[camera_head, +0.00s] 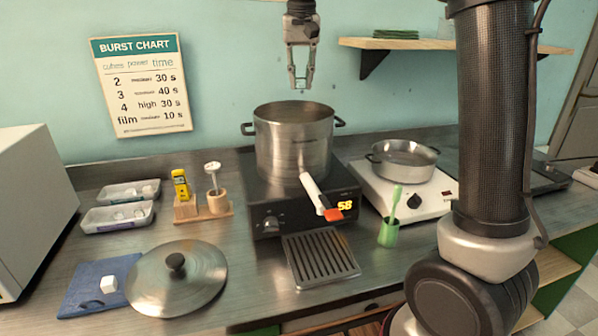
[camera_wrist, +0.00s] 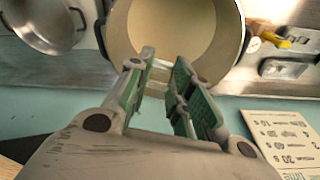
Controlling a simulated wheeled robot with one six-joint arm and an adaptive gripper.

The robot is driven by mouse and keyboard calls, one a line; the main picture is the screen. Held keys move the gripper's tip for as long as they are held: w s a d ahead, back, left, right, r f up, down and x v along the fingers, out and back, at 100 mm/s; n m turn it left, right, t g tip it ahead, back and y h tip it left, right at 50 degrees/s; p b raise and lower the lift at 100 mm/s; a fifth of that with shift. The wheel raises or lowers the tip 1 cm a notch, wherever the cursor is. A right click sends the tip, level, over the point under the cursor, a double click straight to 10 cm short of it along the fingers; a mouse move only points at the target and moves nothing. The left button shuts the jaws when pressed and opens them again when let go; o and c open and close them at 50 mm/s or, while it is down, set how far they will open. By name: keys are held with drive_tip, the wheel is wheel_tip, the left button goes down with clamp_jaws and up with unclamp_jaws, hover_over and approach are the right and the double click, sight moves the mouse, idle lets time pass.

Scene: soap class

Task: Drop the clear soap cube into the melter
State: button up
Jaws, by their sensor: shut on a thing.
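My gripper (camera_head: 301,82) hangs pointing down above the tall steel pot (camera_head: 293,142), apart from its rim. Its fingers are shut on a small clear soap cube (camera_wrist: 158,72), faint between the fingertips in the wrist view. In the head view the cube is too faint to make out well. The pot, which looks like the melter, stands uncovered on a black heater (camera_head: 268,222) with a display that seems to read 58. In the wrist view the pot's open mouth (camera_wrist: 180,25) lies beyond the fingertips, and its pale inside looks empty where I can see it.
Two trays (camera_head: 118,217) hold pale cubes at the left. A shallow pan (camera_head: 404,158) stands on a white hot plate. A shelf (camera_head: 450,44) juts from the wall.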

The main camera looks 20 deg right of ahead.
drive_tip(key=shift+w+f, duration=0.15)
drive_tip(key=shift+f, duration=2.85)
drive_tip(key=o, duration=0.8)
drive_tip(key=r, duration=0.4)
drive_tip(key=s+r, duration=0.1)
drive_tip(key=r, duration=0.7)
drive_tip(key=shift+s+a, duration=0.2)
drive_tip(key=shift+s, duration=0.2)
